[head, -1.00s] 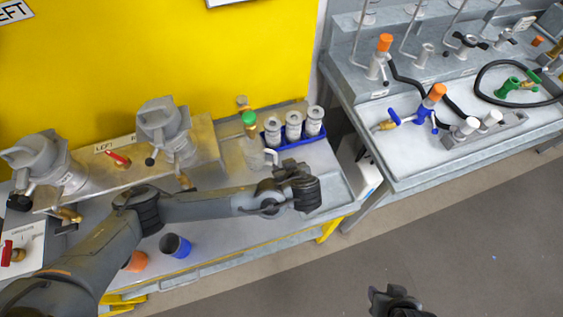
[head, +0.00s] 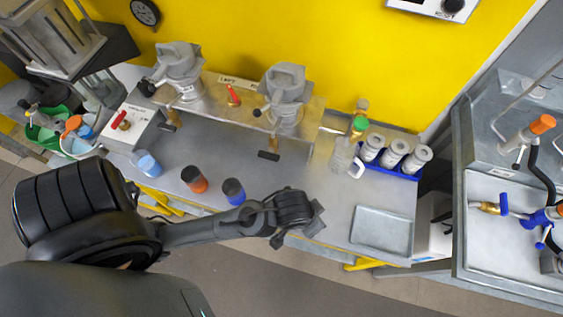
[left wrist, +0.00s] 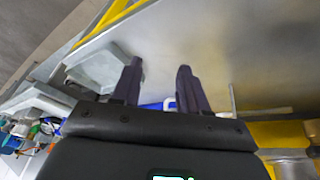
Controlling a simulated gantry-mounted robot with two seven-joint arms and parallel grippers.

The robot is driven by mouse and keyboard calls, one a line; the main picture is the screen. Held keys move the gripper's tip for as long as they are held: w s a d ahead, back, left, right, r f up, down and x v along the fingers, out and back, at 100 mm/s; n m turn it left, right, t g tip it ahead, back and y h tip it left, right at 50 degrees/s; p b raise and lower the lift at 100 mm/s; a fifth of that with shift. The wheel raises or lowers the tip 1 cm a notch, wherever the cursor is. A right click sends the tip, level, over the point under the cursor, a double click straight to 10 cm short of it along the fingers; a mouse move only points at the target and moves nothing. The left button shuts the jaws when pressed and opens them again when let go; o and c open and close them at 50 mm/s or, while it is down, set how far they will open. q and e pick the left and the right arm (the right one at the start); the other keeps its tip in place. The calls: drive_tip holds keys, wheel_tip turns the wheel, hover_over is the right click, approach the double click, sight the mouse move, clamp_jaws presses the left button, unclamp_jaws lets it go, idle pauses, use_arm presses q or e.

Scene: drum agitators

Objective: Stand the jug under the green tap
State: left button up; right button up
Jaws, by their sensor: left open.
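The jug (head: 343,155) is a clear, greyish vessel with a pale handle. It stands upright at the back right of the grey bench. The green tap (head: 359,125) shows just above and behind it in the head view; I cannot tell whether the jug is directly below its outlet. My left gripper (head: 316,218) is over the bench front, in front and left of the jug, and apart from it. The left wrist view shows its two fingers (left wrist: 158,85) spread with nothing held. A pale handle-like piece (left wrist: 170,103) shows beyond them, partly hidden. My right gripper is out of view.
A blue rack (head: 402,172) with three grey canisters stands right of the jug. A shallow metal tray (head: 382,210) lies at the bench's front right. Orange-banded (head: 193,179) and blue-banded (head: 233,191) cups stand left of my gripper. Two grey machines (head: 286,85) stand behind.

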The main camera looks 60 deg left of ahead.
use_arm(q)
drive_tip(key=s+a+m, duration=0.1)
drive_tip(key=s+a, duration=0.5)
drive_tip(key=a, duration=0.2)
drive_tip(key=shift+s+a+f+m+y, duration=0.2)
drive_tip(key=shift+s+a+m+y, duration=0.05)
drive_tip(key=shift+m+y, duration=0.15)
